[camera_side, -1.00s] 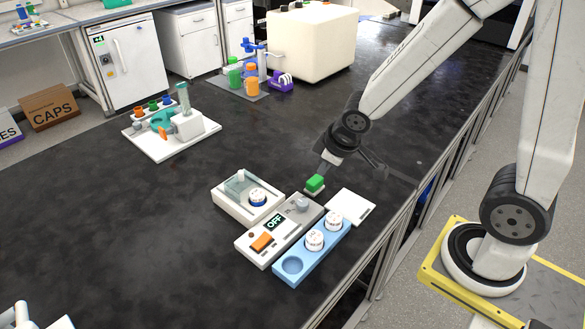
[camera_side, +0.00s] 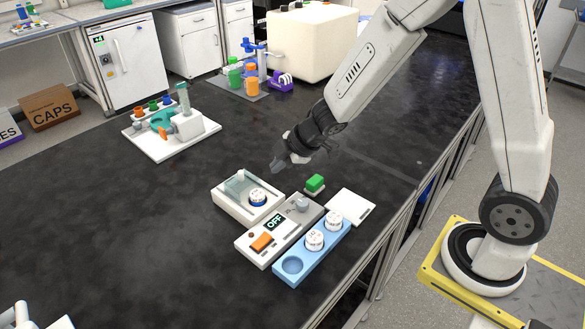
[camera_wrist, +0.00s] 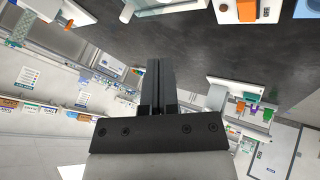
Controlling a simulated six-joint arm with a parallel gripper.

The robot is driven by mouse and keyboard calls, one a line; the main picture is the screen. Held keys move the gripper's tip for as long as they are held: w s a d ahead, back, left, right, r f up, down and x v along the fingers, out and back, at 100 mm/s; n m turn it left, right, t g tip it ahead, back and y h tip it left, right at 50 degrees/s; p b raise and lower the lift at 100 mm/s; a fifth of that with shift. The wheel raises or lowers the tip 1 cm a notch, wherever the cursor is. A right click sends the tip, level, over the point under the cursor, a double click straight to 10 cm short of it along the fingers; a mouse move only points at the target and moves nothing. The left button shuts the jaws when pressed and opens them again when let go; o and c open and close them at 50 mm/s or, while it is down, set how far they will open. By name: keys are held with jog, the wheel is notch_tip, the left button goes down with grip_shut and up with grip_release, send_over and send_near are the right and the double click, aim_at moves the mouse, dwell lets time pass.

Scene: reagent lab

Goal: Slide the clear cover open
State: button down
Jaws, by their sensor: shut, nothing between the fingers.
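The clear cover (camera_side: 237,186) sits on the white tray-like box (camera_side: 222,199) in the side view. It lies over the left part of the box, beside a white dial-like piece with a blue base (camera_side: 258,196) that stands uncovered on the right. My gripper (camera_side: 276,167) is above and behind the box, apart from the cover, with its fingers shut and empty.
The black bench (camera_side: 120,230) left of the box is clear.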

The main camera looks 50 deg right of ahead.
aim_at(241, 173)
jog(key=shift+w+f, duration=0.1)
jog(key=shift+f, duration=0.05)
jog(key=shift+x, duration=4.75)
jog(key=shift+w+f, duration=0.1)
jog(key=shift+w, duration=0.15)
jog(key=shift+w+d, duration=0.25)
jog(key=shift+w, duration=0.6)
jog(key=shift+w+d, duration=0.2)
jog(key=shift+w, duration=0.6)
jog(key=shift+w, duration=0.1)
jog(key=shift+w, duration=1.2)
jog(key=shift+s, duration=0.15)
